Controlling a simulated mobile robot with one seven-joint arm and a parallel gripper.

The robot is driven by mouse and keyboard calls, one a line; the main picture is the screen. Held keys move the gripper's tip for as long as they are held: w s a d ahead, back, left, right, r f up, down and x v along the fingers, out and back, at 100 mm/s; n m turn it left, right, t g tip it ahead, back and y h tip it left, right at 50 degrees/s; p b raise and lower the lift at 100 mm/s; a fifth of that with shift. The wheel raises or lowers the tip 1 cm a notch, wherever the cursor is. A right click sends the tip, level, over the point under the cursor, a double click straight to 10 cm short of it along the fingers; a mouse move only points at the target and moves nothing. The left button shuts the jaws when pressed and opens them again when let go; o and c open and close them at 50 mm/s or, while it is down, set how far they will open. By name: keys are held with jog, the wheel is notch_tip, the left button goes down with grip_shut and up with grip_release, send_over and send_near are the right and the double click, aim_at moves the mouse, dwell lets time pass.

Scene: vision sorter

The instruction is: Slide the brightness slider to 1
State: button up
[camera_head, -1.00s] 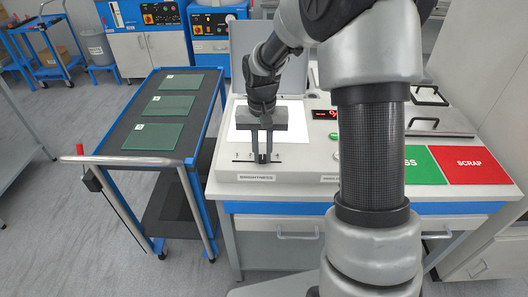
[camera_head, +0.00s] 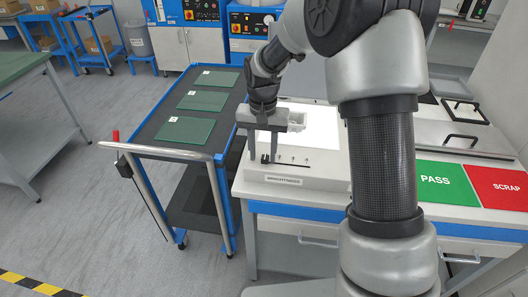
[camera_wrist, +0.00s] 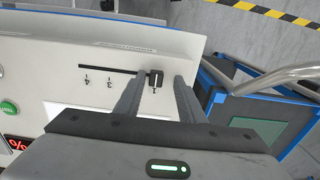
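The brightness slider is a dark straight slot (camera_head: 292,163) on the white console, above the BRIGHTNESS label (camera_head: 283,180). Its small dark knob (camera_wrist: 156,78) is at the slot's right end in the wrist view, which is the left end in the head view. A small mark beside it looks like 1; the 3 and 4 marks lie farther along the slot. My gripper (camera_head: 263,160) is over this end. In the wrist view its two fingers (camera_wrist: 160,82) stand apart on either side of the knob, with gaps showing.
The blue cart (camera_head: 222,150) with green boards (camera_head: 185,129) stands close to the console's left. A lit white panel (camera_head: 310,125) lies behind the slider. A green button (camera_wrist: 8,108), PASS area (camera_head: 442,182) and SCRAP area (camera_head: 500,188) are also on the console.

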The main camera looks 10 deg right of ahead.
aim_at(263, 157)
jog(key=shift+r, duration=0.1)
notch_tip(263, 157, up, 17)
jog(key=p, duration=0.3)
jog(key=shift+d+r, duration=0.1)
jog(key=shift+r, duration=0.05)
jog(key=s+d+r+n+t, duration=0.1)
jog(key=s+d+r, duration=0.1)
jog(key=s+r, duration=0.3)
jog(key=s+d+r+t, duration=0.2)
jog(key=s+d, duration=0.1)
jog(key=s, duration=0.3)
jog(key=s+d+f+n+t, duration=0.1)
jog(key=s+d+n+t, duration=0.15)
jog(key=s, duration=1.15)
notch_tip(263, 157, up, 12)
jog(key=p, duration=1.2)
jog(key=shift+d, duration=0.3)
